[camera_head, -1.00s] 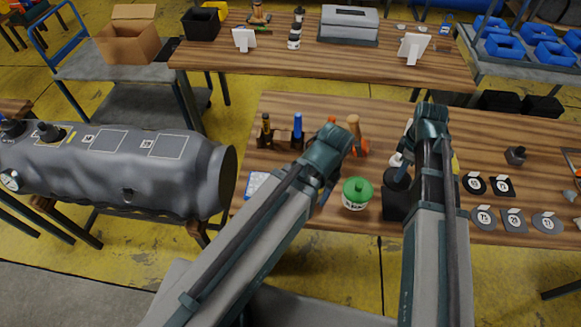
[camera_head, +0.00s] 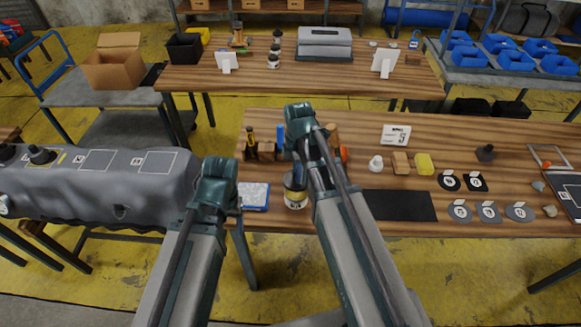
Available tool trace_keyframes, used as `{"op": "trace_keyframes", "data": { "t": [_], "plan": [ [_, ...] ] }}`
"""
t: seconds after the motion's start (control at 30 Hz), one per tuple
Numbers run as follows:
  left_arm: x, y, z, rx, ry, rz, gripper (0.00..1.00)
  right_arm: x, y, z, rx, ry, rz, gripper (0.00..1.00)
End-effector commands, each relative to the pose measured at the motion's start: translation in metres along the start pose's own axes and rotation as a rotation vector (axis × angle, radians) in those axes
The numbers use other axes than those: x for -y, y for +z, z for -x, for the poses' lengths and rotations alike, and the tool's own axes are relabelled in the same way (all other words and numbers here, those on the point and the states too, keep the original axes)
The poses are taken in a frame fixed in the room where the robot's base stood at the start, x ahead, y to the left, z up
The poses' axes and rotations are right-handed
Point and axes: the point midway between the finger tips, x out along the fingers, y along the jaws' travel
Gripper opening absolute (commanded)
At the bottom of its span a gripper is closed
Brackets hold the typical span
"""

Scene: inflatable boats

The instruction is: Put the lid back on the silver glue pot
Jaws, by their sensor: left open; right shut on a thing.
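The green-lidded pot seen earlier is out of sight, in the area my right arm covers.
A bare black mat (camera_head: 400,205) lies right of my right arm. Tools stand in a wooden holder (camera_head: 265,150) behind the card (camera_head: 254,196).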

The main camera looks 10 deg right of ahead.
Motion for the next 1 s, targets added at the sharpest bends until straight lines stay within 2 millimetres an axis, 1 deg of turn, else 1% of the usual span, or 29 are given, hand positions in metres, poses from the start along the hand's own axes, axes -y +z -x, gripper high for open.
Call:
{"op": "trace_keyframes", "data": {
  "t": [0.03, 0.2, 0.3, 0.4, 0.53, 0.77, 1.0],
  "plan": [
    [0.001, 0.000, 0.006, 0.000, 0.000, 0.000, 0.69, 0.000, 0.000, 0.006, 0.000, 0.000, 0.090, 0.00],
    [0.001, 0.001, 0.013, 0.000, 0.000, 0.000, 0.69, -0.001, -0.001, 0.013, 0.000, 0.000, 0.379, 0.00],
    [0.002, 0.001, 0.016, 0.000, 0.000, 0.000, 0.69, -0.001, -0.001, 0.016, 0.000, 0.000, 0.499, 0.00],
    [0.002, 0.001, 0.017, 0.000, 0.000, 0.000, 0.69, -0.001, -0.001, 0.017, 0.000, 0.000, 0.573, 0.00],
    [0.002, 0.001, 0.017, 0.000, 0.000, 0.000, 0.69, -0.001, -0.001, 0.017, 0.000, 0.000, 0.611, 0.00],
    [0.001, 0.001, 0.013, 0.000, 0.000, 0.000, 0.69, -0.001, -0.001, 0.014, 0.000, 0.000, 0.611, 0.00],
    [0.000, 0.000, 0.000, 0.000, 0.000, 0.000, 0.69, -0.001, -0.001, 0.000, 0.000, 0.000, 0.610, 0.00]
  ]
}}
